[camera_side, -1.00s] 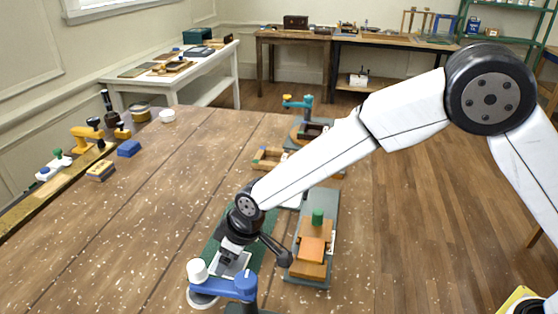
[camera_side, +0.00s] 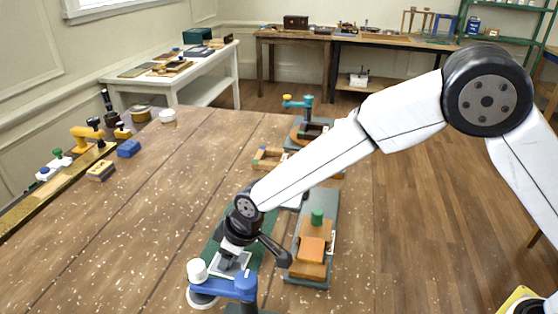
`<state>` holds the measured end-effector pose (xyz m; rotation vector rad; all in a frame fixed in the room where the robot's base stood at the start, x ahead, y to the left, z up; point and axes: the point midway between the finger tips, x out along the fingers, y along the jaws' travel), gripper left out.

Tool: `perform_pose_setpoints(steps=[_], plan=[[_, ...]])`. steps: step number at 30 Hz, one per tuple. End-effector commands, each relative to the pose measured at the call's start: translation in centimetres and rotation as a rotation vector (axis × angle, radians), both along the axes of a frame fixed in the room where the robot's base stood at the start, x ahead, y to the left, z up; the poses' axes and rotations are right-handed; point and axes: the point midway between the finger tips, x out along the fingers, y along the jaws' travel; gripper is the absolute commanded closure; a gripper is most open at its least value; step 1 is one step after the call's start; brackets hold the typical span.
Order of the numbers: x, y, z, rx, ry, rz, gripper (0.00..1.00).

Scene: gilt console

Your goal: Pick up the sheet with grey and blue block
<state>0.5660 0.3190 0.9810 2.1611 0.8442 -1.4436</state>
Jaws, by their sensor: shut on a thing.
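My gripper (camera_side: 228,258) points down over a green mat (camera_side: 262,249) near the front of the wooden table. It is shut on a pale sheet (camera_side: 243,262), of which only a small part shows beneath the fingers. The blue arm of a device stands just in front and hides part of the sheet. I cannot make out a grey and blue block on the sheet from this view, nor whether the sheet is clear of the mat.
A blue-armed device with a white knob (camera_side: 222,282) stands close in front of my gripper. An orange block fixture with a green knob (camera_side: 312,247) stands close to the right. Small tools line the table's left edge. The table's middle left is clear.

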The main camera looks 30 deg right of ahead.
Motion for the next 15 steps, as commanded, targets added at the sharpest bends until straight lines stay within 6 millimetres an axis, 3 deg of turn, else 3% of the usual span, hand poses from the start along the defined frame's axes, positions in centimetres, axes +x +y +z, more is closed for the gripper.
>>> perform_pose_setpoints(steps=[8,15], plan=[[0.0,0.0,0.3,0.001,-0.001,0.000,1.00],[0.1,0.1,2.1,0.003,-0.002,0.000,1.00]])
